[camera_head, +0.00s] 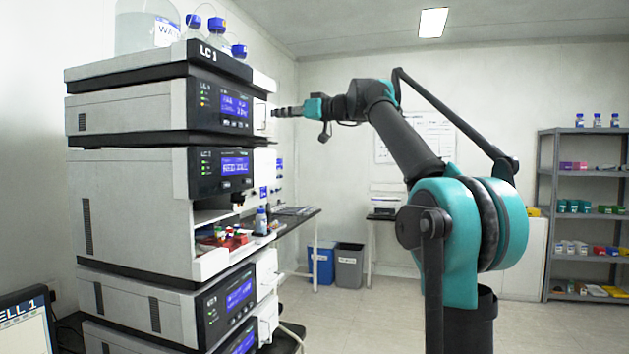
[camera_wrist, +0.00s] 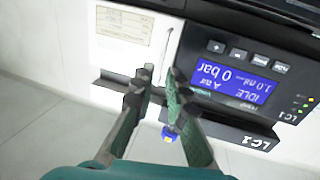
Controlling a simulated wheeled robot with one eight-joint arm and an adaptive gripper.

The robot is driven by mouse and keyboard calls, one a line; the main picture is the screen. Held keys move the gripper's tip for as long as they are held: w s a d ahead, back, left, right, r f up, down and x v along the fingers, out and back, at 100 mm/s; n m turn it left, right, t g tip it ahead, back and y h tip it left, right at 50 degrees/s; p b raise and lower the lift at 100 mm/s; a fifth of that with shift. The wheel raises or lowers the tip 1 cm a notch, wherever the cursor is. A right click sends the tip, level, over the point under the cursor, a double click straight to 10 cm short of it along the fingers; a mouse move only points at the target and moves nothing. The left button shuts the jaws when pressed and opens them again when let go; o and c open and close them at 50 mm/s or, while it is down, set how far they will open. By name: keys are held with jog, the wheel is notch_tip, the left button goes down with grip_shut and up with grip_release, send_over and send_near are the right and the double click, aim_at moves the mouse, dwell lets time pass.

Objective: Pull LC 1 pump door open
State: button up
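The LC 1 pump (camera_head: 130,108) is the top instrument unit of the stack at left, with a lit blue display (camera_wrist: 230,80) reading 0 bar and IDLE, upside down in the wrist view. Its white door (camera_wrist: 122,25) is beside the display panel and looks flush with the front. A thin upright handle (camera_wrist: 166,43) is on the door's edge next to the display. My gripper (camera_head: 277,113) points at the door from the right. In the wrist view its two fingertips (camera_wrist: 160,75) are apart with nothing between them, just short of the handle. Contact is not visible.
More instrument units (camera_head: 140,210) stand below in the same stack, with an open bay of vials. Bottles (camera_head: 192,27) stand on top. A bench (camera_head: 290,222), two bins (camera_head: 348,268) and a shelf rack (camera_head: 547,220) are farther back. The floor between is clear.

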jog(key=v, duration=1.2)
notch_tip(320, 180, down, 19)
jog(key=m+g+h, duration=0.2)
jog(key=h, duration=0.1)
jog(key=shift+s+a, duration=0.3)
jog(key=shift+s, duration=0.05)
jog(key=shift+f, duration=0.15)
